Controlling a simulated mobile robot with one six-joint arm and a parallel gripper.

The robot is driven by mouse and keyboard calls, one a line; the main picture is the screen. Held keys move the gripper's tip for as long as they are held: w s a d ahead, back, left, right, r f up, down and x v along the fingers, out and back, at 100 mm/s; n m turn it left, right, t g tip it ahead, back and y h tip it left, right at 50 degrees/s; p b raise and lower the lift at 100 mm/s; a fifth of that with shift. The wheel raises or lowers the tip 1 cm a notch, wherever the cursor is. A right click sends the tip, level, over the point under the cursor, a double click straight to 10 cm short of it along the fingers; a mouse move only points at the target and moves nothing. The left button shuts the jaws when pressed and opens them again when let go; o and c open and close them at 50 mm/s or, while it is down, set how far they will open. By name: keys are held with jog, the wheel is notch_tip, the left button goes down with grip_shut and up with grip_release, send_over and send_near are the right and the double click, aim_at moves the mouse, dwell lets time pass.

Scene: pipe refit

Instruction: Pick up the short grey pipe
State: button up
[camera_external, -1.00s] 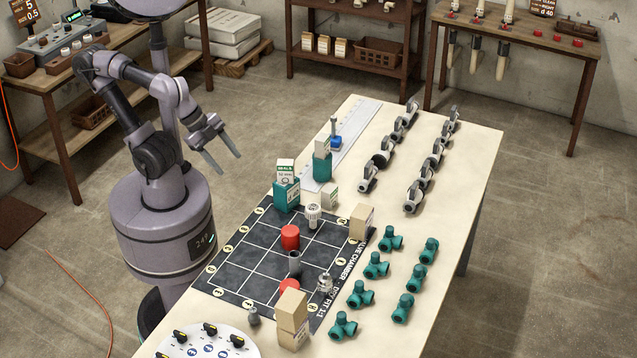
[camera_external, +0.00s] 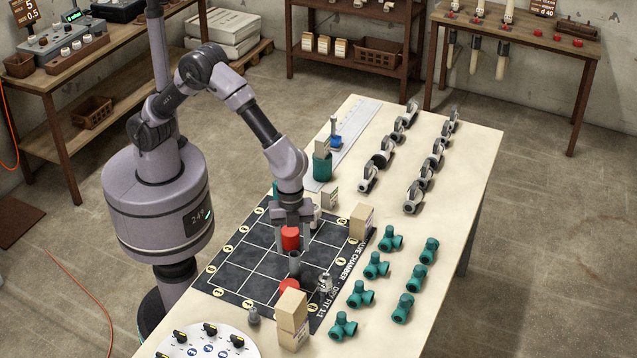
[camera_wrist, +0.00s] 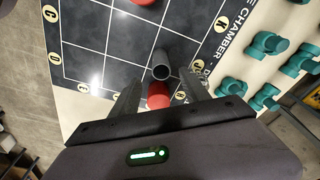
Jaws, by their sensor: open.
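The short grey pipe (camera_external: 294,264) stands upright on the black gridded mat (camera_external: 235,273), close to red cylinders. In the wrist view its open round end (camera_wrist: 161,68) shows ahead of my fingertips, roughly central between them. My gripper (camera_external: 292,242) points down over the mat, open and empty, its fingers seen to either side of a red cylinder (camera_external: 290,238) in the outside view. In the wrist view the fingers (camera_wrist: 163,88) flank another view of red (camera_wrist: 158,97), just below the pipe. I cannot tell the exact height of the fingertips above the mat.
A second red cylinder (camera_external: 288,286) and a silver fitting (camera_external: 325,284) stand close to the pipe. Stacked cardboard boxes (camera_external: 292,318) are at the mat's near edge, another box (camera_external: 361,222) at its right. Several teal tees (camera_external: 376,265) stand right of the mat. The mat's left side is clear.

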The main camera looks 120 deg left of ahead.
aim_at(296, 277)
jog(key=f+b, duration=0.1)
jog(key=f, duration=0.1)
jog(key=f+b, duration=0.1)
jog(key=f, duration=0.2)
jog(key=f+b, duration=0.1)
jog(key=f, duration=0.2)
jog(key=shift+w+d+f, duration=0.1)
jog(key=shift+w+f, duration=0.15)
jog(key=shift+r, duration=0.2)
jog(key=shift+c, duration=0.8)
grip_shut()
